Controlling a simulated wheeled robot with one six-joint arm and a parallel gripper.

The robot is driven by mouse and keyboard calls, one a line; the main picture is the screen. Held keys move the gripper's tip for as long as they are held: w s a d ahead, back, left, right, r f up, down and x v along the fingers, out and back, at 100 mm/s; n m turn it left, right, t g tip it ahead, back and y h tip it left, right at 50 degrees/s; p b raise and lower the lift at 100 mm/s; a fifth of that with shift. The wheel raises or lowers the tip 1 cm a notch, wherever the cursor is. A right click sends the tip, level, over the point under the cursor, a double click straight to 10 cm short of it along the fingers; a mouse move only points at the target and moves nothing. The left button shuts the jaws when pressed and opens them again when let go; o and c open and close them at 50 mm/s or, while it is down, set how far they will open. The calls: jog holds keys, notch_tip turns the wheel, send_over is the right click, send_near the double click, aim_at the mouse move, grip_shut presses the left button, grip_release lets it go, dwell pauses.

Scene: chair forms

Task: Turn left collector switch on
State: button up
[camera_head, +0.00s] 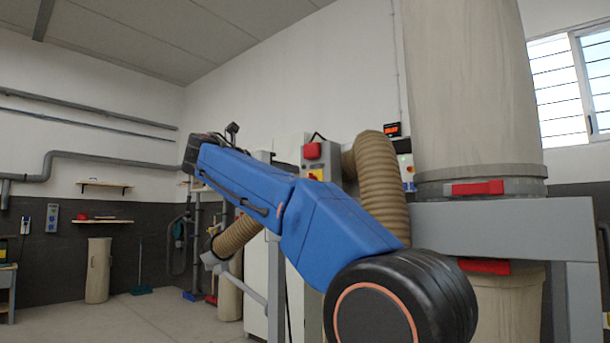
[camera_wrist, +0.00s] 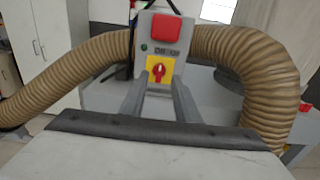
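In the wrist view a grey switch box (camera_wrist: 160,48) faces me. It has a red cover (camera_wrist: 166,29) on top, a small green light or button, and a yellow plate with a red rotary knob (camera_wrist: 158,71). The knob's pointer looks about upright. My gripper (camera_wrist: 159,92) is open and empty, its two grey fingers pointing at the box below and either side of the knob. Whether they touch it I cannot tell. In the head view a similar switch box (camera_head: 314,173) shows behind my blue arm. My gripper cannot be made out there.
A ribbed tan hose curves down on the right (camera_wrist: 268,75) and another on the left (camera_wrist: 70,75) of the box. In the head view a grey collector frame (camera_head: 500,228) with a tall filter bag (camera_head: 468,85) stands close at right. Open floor lies at left.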

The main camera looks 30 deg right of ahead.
aim_at(308, 174)
jog(key=x, duration=0.9)
jog(key=shift+d, duration=0.2)
grip_shut()
